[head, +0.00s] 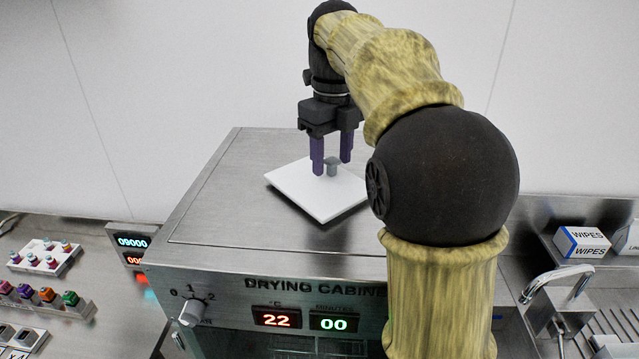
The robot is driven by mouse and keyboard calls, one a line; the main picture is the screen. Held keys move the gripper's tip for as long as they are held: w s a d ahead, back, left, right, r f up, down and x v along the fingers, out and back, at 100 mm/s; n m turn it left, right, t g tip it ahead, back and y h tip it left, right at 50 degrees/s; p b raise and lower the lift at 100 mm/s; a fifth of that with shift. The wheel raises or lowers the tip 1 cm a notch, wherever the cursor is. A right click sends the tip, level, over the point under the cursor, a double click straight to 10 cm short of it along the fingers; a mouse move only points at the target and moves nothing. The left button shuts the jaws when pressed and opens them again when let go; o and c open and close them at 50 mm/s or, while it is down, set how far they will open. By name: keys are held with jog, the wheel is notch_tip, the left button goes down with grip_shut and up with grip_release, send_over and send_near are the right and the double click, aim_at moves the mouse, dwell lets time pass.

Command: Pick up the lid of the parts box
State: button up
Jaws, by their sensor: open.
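The lid (318,199) is a flat white square plate with a small grey knob (332,166) standing at its middle. It lies on top of the steel drying cabinet (225,215). My gripper (332,168) points down over the lid, its two purple fingers open on either side of the knob. I cannot tell whether the fingers touch the knob. My arm hides the right edge of the lid. The parts box itself cannot be made out.
The cabinet front has a dial (192,311) and lit displays. Racks of coloured-capped parts (45,298) stand at the left. A wipes box (581,242) and a steel tap (558,290) are at the right. The cabinet top left of the lid is clear.

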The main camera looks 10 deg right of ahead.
aim_at(331, 160)
grip_shut()
jog(key=shift+r, duration=0.1)
dwell(0.3)
notch_tip(331, 160, up, 10)
jog(key=p, duration=0.1)
dwell(0.6)
dwell(0.5)
